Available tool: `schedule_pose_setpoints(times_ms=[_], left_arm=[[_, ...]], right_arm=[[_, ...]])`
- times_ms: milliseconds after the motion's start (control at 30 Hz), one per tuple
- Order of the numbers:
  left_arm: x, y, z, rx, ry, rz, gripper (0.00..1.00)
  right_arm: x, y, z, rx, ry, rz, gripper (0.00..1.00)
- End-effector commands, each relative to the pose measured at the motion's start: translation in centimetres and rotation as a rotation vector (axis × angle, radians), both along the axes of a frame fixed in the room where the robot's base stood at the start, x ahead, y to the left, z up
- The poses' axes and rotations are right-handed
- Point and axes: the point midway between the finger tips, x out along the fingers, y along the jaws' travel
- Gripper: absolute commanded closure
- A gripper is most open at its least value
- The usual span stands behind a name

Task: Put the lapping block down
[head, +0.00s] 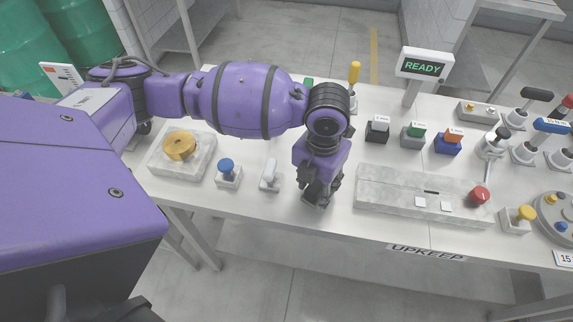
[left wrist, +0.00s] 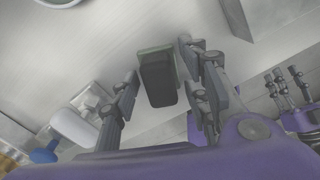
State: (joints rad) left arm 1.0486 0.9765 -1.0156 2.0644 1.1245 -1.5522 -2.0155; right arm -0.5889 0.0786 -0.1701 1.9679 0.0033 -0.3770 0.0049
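The lapping block (left wrist: 158,82) is a small dark block with a grey-green edge. Whether the block touches the tabletop cannot be told.
On the white table (head: 270,205), a white-handled fixture (head: 269,177) and a blue knob (head: 227,168) stand left of the gripper. The pale panel (head: 400,200) with a red knob (head: 479,196) lies right. Coloured blocks and a READY sign (head: 424,66) stand behind.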

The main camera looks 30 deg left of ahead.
Motion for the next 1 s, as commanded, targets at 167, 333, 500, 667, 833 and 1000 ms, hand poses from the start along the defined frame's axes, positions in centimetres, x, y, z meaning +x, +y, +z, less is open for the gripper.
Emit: schedule_pose_setpoints(times_ms=[167,333,500,667,833,1000], left_arm=[[0.1,-0.1,0.2,0.000,-0.003,-0.001,0.57],[0.2,-0.1,0.8,-0.001,-0.007,-0.001,0.57],[0.3,-0.1,3.7,-0.001,-0.010,-0.002,0.57],[0.2,-0.1,7.3,0.000,-0.010,-0.003,0.57],[0.2,0.0,10.4,0.000,-0.008,-0.001,0.57],[0.1,0.0,12.1,-0.001,-0.005,-0.002,0.57]], right_arm=[[0.0,0.2,0.0,0.003,-0.001,-0.002,0.60],[0.1,0.1,0.1,0.002,-0.003,-0.001,0.60],[0.3,0.0,0.4,0.000,-0.006,0.004,0.60],[0.4,0.0,0.7,-0.002,-0.009,0.010,0.60],[0.5,0.0,0.8,-0.003,-0.009,0.014,0.60],[0.2,0.1,0.6,-0.002,-0.003,0.014,0.60]])
